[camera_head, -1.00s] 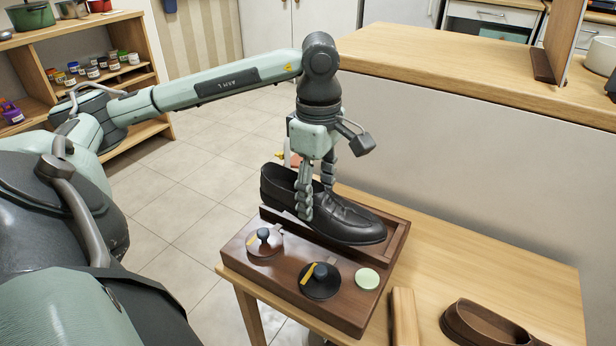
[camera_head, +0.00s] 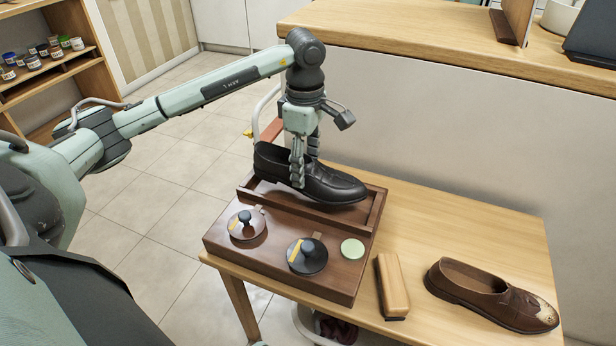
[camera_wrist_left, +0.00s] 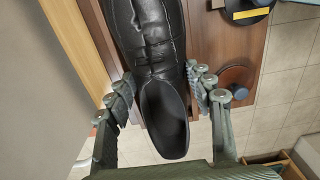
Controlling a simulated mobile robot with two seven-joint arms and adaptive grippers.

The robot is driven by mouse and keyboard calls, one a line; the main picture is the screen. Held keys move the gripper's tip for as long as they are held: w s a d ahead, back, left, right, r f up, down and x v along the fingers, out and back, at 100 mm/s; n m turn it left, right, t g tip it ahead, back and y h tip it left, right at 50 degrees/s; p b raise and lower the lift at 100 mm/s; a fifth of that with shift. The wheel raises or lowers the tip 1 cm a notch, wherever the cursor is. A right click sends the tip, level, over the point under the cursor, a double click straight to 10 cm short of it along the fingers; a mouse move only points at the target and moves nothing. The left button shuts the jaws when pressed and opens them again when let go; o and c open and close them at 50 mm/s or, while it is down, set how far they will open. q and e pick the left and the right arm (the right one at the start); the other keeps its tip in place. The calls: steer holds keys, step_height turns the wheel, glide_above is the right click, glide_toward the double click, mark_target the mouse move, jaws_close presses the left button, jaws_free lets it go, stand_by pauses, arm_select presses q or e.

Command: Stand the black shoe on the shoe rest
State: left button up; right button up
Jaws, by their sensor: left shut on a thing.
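A black shoe (camera_head: 330,184) sits upright, toe pointing right, at the tray-like recess in the back of a dark wooden box (camera_head: 378,225), which I take for the shoe rest. My left gripper (camera_head: 305,178) is shut on the shoe near its opening, one finger on each side. In the left wrist view the shoe (camera_wrist_left: 150,40) lies between the fingers of the left gripper (camera_wrist_left: 163,98), its heel towards me. I cannot tell whether the sole touches the recess floor. My right gripper is not in view.
The box front holds two round knobbed lids (camera_head: 246,224) (camera_head: 307,255) and a pale green disc (camera_head: 352,249). A wooden brush (camera_head: 393,283) and a brown shoe with a pale toe patch (camera_head: 490,295) lie on the table (camera_head: 450,235) to the right. A counter (camera_head: 430,50) stands behind.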

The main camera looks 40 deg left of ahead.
mark_target(308, 180)
arm_select(q)
steer(key=shift+w+d+f, duration=0.1)
steer(key=shift+w+f, duration=0.25)
steer(key=shift+f, duration=1.8)
steer(key=shift+f, duration=0.15)
steer(key=o, duration=1.3)
step_height(308, 180, up, 12)
steer(key=shift+r, duration=0.15)
